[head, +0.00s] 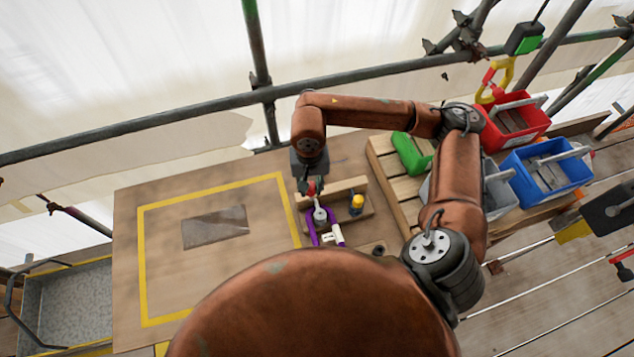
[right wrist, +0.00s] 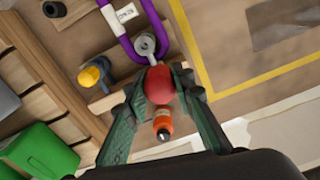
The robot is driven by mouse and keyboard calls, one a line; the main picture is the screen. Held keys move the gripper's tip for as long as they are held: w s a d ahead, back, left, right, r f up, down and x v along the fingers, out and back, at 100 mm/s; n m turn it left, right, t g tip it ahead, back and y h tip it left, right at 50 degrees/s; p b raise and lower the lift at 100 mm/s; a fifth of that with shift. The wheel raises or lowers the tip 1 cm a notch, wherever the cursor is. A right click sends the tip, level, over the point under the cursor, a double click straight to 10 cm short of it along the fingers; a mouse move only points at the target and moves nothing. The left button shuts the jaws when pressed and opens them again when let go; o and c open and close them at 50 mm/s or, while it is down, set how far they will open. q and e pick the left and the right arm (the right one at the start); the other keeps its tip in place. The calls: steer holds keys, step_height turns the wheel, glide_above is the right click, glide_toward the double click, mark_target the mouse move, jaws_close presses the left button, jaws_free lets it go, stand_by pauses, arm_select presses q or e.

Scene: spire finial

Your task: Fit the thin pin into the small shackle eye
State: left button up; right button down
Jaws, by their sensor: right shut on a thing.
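A grey metal shackle eye (right wrist: 144,46) lies just beyond the red head, by a purple sling (right wrist: 151,15). I cannot tell whether pin and eye touch. In the head view, the right gripper (head: 311,187) is above the grey shackle (head: 320,215) and purple sling (head: 311,232). My left gripper is not in view.
A yellow-headed piece (head: 357,203) stands at the wooden rack (head: 350,184). A yellow-taped board area (head: 165,262) with a grey plate (head: 214,228) is left, mostly clear. Scaffold rails (head: 232,103) run behind.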

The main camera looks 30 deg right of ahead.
arm_select(q)
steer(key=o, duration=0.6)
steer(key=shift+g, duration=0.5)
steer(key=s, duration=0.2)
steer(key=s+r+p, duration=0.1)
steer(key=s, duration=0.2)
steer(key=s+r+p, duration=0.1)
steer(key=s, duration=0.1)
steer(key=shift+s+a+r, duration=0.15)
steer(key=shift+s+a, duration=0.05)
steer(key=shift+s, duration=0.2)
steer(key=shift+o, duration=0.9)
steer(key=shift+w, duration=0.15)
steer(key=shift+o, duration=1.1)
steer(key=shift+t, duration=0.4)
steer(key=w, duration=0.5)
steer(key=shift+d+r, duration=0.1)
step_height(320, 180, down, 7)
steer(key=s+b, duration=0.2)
steer(key=b, duration=0.4)
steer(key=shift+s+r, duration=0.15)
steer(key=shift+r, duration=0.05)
arm_select(e)
step_height(320, 180, down, 6)
steer(key=s+d+m, duration=0.1)
steer(key=s+m, duration=0.1)
steer(key=m, duration=0.5)
steer(key=shift+s+d, duration=0.35)
steer(key=shift+s, duration=0.05)
